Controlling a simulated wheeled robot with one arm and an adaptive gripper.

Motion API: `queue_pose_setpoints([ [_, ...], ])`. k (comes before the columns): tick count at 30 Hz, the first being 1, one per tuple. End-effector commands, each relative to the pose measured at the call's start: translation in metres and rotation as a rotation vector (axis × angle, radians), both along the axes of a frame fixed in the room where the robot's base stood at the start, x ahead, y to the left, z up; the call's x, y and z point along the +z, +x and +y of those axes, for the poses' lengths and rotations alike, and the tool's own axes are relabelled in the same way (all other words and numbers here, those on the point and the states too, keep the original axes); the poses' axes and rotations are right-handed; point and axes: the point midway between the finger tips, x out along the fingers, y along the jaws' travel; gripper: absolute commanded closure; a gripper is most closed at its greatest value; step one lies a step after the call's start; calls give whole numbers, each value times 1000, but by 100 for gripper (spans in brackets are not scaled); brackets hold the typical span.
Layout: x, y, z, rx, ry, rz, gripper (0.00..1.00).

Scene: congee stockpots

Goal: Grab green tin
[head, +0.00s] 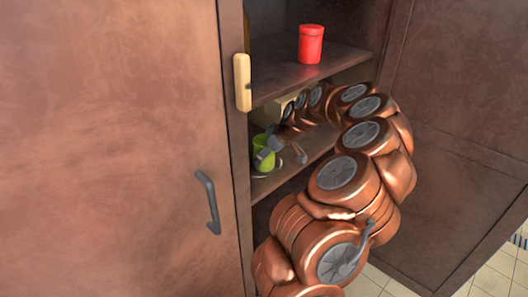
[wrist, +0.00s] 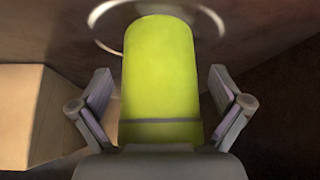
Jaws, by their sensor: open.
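The green tin (head: 264,150) stands on the middle shelf of the open cabinet, partly hidden behind my gripper in the head view. In the wrist view the tin (wrist: 160,72) is a yellow-green cylinder that fills the middle of the picture. My gripper (wrist: 166,112) is open, with one finger to the left of the tin and one to the right. A gap shows between each finger and the tin. The tin's lower end is hidden behind the gripper's palm. In the head view my gripper (head: 284,156) is small beside the tin.
A red tin (head: 311,44) stands on the upper shelf (head: 290,78). A tan box (wrist: 40,110) is left of the gripper in the wrist view. A pale ring (wrist: 103,14) shows behind the tin. The closed left cabinet door (head: 110,150) and side panel border the opening.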

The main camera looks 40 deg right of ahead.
Motion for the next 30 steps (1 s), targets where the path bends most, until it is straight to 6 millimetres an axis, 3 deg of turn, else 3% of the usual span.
queue_pose_setpoints([
  [3, 0, 0, 0, -1, -1, 0, 1],
  [24, 0, 0, 0, -1, 1, 0, 74],
  [30, 1, 0, 0, -1, 1, -1, 75],
])
